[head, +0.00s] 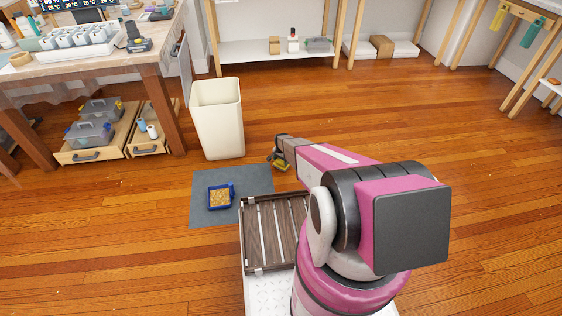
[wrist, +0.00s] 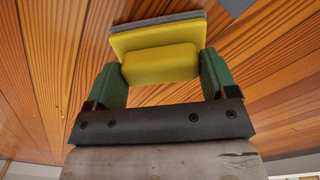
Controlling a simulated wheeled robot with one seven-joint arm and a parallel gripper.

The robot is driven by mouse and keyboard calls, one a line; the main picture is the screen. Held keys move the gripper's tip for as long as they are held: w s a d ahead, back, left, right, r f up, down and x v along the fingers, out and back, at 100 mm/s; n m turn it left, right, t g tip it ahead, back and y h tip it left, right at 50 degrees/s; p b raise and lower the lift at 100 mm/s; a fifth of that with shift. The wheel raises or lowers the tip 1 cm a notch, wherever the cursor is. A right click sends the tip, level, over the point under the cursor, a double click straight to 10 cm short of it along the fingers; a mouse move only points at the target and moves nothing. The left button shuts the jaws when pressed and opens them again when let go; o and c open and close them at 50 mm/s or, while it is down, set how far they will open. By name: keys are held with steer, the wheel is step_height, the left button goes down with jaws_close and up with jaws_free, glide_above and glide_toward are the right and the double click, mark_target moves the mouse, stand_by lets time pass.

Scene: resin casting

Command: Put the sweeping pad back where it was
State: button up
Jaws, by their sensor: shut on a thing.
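The sweeping pad (wrist: 160,58) is a yellow block with a grey underside layer. My gripper (wrist: 162,75) is shut on its raised yellow grip, with one green finger at each side. In the head view the pad (head: 281,166) shows small at the end of my arm, just off the right edge of the grey mat (head: 180,212). My gripper (head: 279,157) is partly hidden there by its own wrist. I cannot tell exactly how high the pad is above the wooden floor.
A blue tray (head: 232,190) with yellowish bits in it lies on the grey mat. A tall cream bin (head: 218,118) stands behind the mat. A workbench (head: 120,75) is at the left. A slatted wooden rack (head: 262,225) sits in front of my arm. The floor at right is clear.

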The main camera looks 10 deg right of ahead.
mark_target(281, 161)
steer(key=shift+f, duration=0.15)
steer(key=o, duration=0.9)
step_height(281, 161, up, 12)
steer(key=s+r+n, duration=0.3)
steer(key=s+r, duration=0.9)
steer(key=r, duration=0.1)
steer(key=s+r+n, duration=0.3)
steer(key=s+r, duration=0.9)
steer(key=r, duration=0.1)
steer(key=s+r+n, duration=0.3)
steer(key=s+r, duration=1)
steer(key=shift+s+r, duration=0.1)
steer(key=shift+r, duration=0.05)
